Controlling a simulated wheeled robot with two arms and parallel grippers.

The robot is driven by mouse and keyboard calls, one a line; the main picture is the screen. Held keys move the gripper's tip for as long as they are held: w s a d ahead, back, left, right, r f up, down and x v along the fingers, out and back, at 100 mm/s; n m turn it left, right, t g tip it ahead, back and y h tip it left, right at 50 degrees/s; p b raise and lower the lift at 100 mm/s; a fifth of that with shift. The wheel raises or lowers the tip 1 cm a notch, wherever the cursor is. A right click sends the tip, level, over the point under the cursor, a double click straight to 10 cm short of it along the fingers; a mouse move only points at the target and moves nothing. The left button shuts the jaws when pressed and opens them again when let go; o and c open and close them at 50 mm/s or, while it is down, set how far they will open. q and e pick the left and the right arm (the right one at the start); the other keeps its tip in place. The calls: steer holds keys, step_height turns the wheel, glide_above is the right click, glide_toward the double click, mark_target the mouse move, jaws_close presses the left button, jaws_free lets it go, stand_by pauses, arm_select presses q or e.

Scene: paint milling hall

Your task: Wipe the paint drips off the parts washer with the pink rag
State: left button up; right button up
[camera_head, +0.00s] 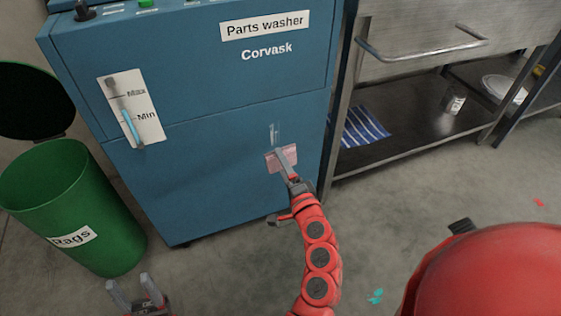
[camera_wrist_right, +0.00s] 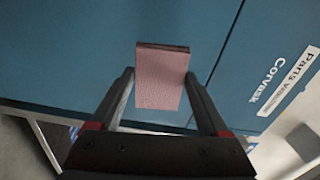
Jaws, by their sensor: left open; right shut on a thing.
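The blue parts washer (camera_head: 215,190) stands in front of me with its label at the top. A thin pale blue streak (camera_head: 275,132) marks its front panel just above the pink rag (camera_head: 275,162). My right gripper (camera_head: 286,166) is shut on the rag, which lies flat at the panel; the hold also shows in the right wrist view (camera_wrist_right: 160,80). Whether the rag fully touches the panel, and what it covers, I cannot tell. My left gripper (camera_head: 135,286) is open and empty, low in front of the green bin.
A green bin (camera_head: 65,200) labelled Rags stands open at left. A Max/Min gauge (camera_head: 131,110) is on the washer. A metal bench (camera_head: 420,125) with a lower shelf stands at right. Teal spots (camera_head: 376,296) and a red spot (camera_head: 539,202) mark the floor.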

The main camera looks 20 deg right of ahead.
mark_target(266, 136)
steer(key=shift+w, duration=0.1)
stand_by(0.4)
steer(key=shift+w+a+f, duration=0.1)
steer(key=shift+w+a, duration=0.05)
steer(key=shift+w, duration=1.6)
steer(key=shift+w+a, duration=0.15)
steer(key=shift+w, duration=1.6)
steer(key=shift+w, duration=1)
steer(key=shift+d, duration=0.1)
